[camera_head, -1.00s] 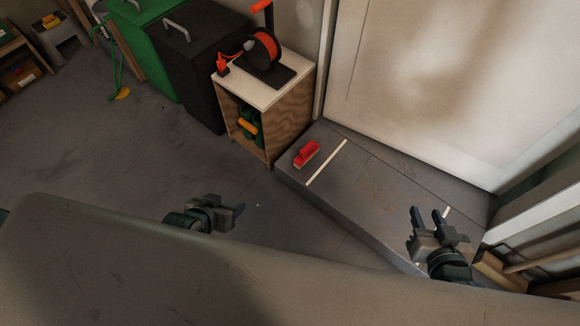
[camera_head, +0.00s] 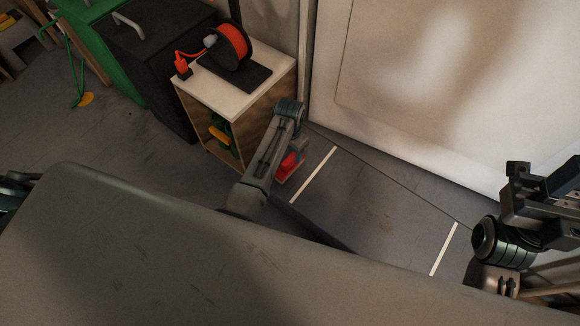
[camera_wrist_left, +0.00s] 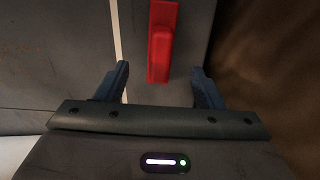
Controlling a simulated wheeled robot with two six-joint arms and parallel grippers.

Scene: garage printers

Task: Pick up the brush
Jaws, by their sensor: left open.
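The red brush (camera_head: 288,166) lies on the low grey step beside the wooden cabinet, partly covered by my left arm in the head view. In the left wrist view the brush (camera_wrist_left: 161,42) is upright in the picture, its near end just ahead of the gap between my left fingers. My left gripper (camera_wrist_left: 161,68) is open and empty, its blue-grey fingers either side of the brush's line. In the head view that gripper is mostly hidden behind my own wrist. My right gripper (camera_head: 545,172) is at the right edge, open, far from the brush and partly cut off.
The wooden cabinet (camera_head: 231,98) with a white top stands left of the brush and carries an orange cable reel (camera_head: 232,45). The grey step (camera_head: 375,205) has white stripes and is clear to the right. A large pale door (camera_head: 440,90) rises behind it.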

